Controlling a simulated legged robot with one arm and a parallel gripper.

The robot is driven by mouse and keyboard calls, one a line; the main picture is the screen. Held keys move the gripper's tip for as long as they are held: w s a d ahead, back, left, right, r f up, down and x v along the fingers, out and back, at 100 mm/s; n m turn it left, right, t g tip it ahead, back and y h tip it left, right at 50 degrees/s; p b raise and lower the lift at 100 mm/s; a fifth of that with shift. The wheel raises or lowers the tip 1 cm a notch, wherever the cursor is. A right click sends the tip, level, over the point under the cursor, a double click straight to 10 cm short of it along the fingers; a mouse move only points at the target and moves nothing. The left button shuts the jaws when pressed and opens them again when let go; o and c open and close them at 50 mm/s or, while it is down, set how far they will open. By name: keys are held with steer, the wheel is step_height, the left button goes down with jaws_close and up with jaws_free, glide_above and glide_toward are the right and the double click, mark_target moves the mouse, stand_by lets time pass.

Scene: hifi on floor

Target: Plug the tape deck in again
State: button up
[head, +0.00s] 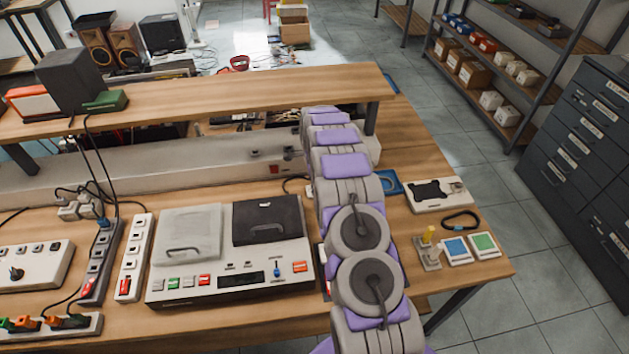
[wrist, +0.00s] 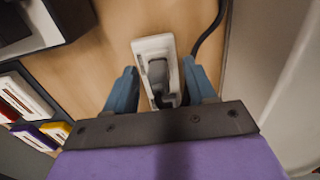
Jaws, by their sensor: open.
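The tape deck (head: 222,252) lies on the wooden workbench, pale grey with one pale lid, one dark lid and coloured buttons. A dark cable shows behind it and passes out of sight behind my arm. In the wrist view, my gripper (wrist: 159,72) is open, its two blue fingers on either side of a narrow white block (wrist: 149,45) with a grey insert. I cannot tell whether the insert is a plug or a socket, or whether the fingers touch the block. A black cable (wrist: 208,34) curves past the right finger. In the head view my gripper is hidden behind my arm.
Several power strips, such as a white one (head: 136,262) and a grey one (head: 100,265), lie left of the deck with plugs and cables. A raised shelf (head: 230,95) spans the back. Small items, including a black loop (head: 461,218), lie at the right end.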

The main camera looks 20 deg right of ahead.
step_height(320, 180, up, 22)
steer(key=p, duration=0.4)
steer(key=shift+r, duration=0.15)
stand_by(0.9)
stand_by(0.4)
